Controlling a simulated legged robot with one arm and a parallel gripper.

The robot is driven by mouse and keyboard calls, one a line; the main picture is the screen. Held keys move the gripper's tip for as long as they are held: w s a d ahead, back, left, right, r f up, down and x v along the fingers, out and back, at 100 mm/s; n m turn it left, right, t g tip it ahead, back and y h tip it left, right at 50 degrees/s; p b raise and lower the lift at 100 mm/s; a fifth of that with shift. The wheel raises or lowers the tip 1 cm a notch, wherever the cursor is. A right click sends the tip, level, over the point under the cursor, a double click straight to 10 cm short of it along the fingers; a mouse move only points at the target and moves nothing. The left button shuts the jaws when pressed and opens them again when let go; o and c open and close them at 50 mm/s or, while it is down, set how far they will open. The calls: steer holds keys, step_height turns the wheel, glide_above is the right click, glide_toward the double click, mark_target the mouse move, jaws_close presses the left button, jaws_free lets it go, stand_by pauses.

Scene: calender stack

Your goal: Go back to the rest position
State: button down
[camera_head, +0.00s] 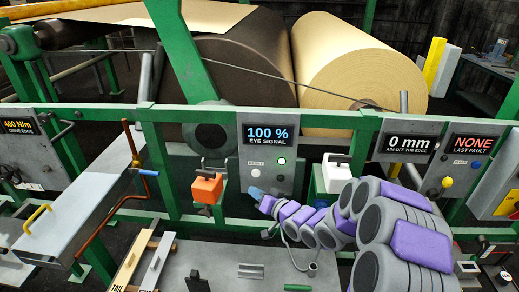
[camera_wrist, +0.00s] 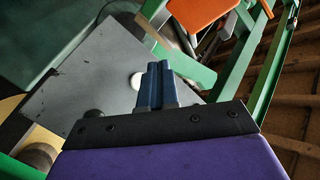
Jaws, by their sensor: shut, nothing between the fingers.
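My gripper (camera_head: 255,192) is in front of the grey panel with the "100 % EYE SIGNAL" display (camera_head: 268,135), at its lower left. In the wrist view my gripper's blue fingers (camera_wrist: 158,70) are together and hold nothing. They point at the grey panel face (camera_wrist: 85,75), close to a round white button (camera_wrist: 136,81). I cannot tell whether they touch the panel. My arm with purple pads reaches in from the lower right of the head view.
An orange block (camera_head: 207,188) hangs left of the panel, and a white-topped box (camera_head: 336,173) stands right of it. A green rail (camera_head: 340,119) crosses before large dark and cream rolls (camera_head: 355,70). Panels read "0 mm" (camera_head: 407,142) and "NONE" (camera_head: 472,143). A copper-coloured pipe (camera_head: 110,215) stands left.

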steer(key=shift+d, duration=0.1)
steer(key=s+d+r+g+h, duration=0.3)
steer(key=s+d+g+h, duration=0.2)
steer(key=s+d+h, duration=0.85)
steer(key=s+d+r+g, duration=0.1)
steer(key=s+g, duration=0.2)
steer(key=s, duration=0.8)
steer(key=s+d+r+g+y, duration=0.1)
steer(key=s+d+r+g, duration=0.1)
steer(key=s, duration=0.9)
steer(key=s+d+r+m+g+y, duration=0.1)
steer(key=s+g, duration=0.2)
steer(key=s, duration=0.9)
steer(key=shift+d+r+g, duration=0.15)
steer(key=shift+d+g, duration=0.1)
steer(key=shift+g, duration=0.15)
